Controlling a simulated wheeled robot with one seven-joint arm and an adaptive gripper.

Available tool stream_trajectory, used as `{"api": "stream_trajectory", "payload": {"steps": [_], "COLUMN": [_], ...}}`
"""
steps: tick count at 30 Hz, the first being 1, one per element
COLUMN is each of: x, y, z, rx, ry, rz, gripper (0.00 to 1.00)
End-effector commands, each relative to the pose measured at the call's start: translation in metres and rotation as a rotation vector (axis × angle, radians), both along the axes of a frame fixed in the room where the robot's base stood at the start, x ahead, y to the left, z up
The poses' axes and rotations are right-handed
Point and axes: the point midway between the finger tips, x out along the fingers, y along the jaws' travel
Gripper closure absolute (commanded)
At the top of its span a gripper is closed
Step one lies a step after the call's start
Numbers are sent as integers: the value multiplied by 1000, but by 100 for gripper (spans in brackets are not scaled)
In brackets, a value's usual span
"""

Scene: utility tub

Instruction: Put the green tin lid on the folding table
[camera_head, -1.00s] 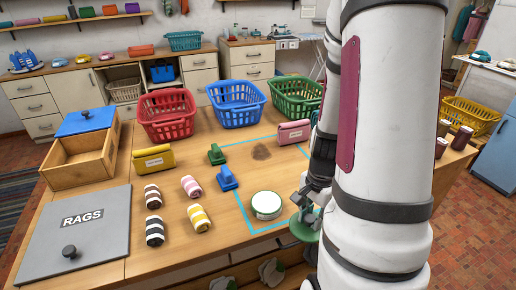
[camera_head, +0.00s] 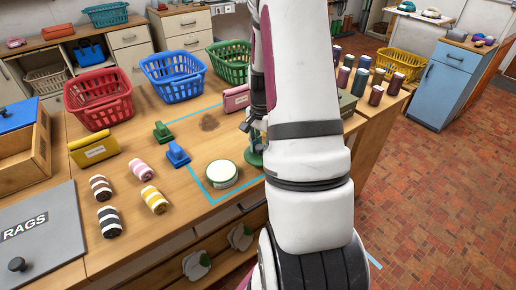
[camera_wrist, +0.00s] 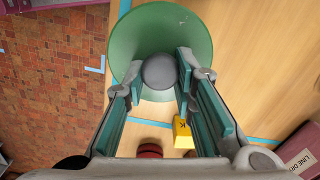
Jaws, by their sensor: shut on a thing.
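My gripper (camera_wrist: 160,82) is shut on the dark grey knob of the green tin lid (camera_wrist: 125,40). The round lid fills the top middle of the wrist view, with the knob between the two fingers. In the head view the lid (camera_head: 253,159) shows partly behind my arm, above the workbench near its front edge. A white round tin with a green rim (camera_head: 222,173) stands just left of it, inside a blue tape outline.
The workbench (camera_head: 130,180) holds red, blue and green baskets, rolled cloths, brushes and a RAGS lid. Several dark jars (camera_head: 375,85) stand at its right end. A yellow basket (camera_head: 405,65) and a blue cabinet (camera_head: 450,85) are beyond.

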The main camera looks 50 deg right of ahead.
Motion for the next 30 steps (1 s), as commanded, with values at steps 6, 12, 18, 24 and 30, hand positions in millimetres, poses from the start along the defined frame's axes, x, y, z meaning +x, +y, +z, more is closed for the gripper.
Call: {"api": "stream_trajectory", "payload": {"steps": [6, 12, 18, 24, 30], "x": [20, 20, 21, 21, 21], "y": [-12, -12, -12, -12, -12], "z": [-2, -18, -37, -38, -41], "rx": [-1, 2, 0, -1, 0], "ry": [0, 3, 1, 0, 0], "rz": [1, -1, 1, 0, 0], "gripper": [100, 100, 100, 100, 62]}}
